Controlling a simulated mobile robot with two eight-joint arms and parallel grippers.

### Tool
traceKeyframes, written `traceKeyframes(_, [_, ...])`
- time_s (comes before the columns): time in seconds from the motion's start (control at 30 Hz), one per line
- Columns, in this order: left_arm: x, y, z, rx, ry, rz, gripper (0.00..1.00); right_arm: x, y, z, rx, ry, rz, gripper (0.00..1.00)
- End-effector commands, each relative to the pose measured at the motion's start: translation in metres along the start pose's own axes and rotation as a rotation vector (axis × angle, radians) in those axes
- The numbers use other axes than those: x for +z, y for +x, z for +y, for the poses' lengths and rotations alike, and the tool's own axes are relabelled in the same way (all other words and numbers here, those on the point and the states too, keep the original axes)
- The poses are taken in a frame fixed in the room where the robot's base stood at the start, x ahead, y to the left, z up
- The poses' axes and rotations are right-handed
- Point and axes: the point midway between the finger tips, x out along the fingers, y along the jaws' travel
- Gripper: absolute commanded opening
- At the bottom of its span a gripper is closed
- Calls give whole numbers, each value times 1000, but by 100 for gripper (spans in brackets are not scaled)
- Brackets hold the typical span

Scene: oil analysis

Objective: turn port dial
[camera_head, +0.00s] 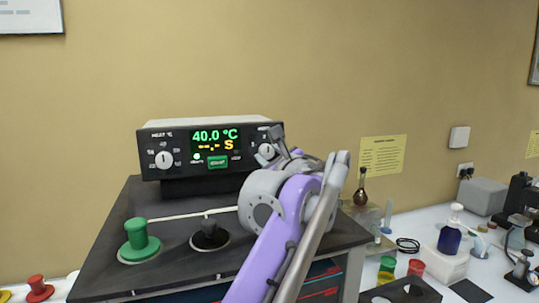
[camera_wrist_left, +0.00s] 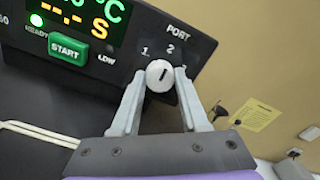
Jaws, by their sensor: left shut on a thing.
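The port dial (camera_wrist_left: 159,73) is a small white knob with a dark pointer line on the right of the black control panel. My left gripper (camera_wrist_left: 158,80) has its two fingers on either side of the dial and is shut on it. The pointer tilts up and to the right in the left wrist view, near the marks 1, 2 and 3. In the head view the port dial (camera_head: 266,150) shows at the panel's right end, partly hidden by my left gripper (camera_head: 275,150). My right gripper is not in view.
The control unit (camera_head: 215,121) shows 40.0 °C, a green start button (camera_head: 217,162) and a heat dial (camera_head: 163,159) at left. Bottles and jars stand at right.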

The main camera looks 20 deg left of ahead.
Motion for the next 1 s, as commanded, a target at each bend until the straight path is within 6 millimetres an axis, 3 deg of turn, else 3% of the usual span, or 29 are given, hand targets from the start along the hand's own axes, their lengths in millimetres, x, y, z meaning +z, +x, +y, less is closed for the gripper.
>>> traceKeyframes(0.37, [3,0,-2,1,-133,0,0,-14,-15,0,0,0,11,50])
traceKeyframes(1.0, [5,0,-4,-2,-714,-3,0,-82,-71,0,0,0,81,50])
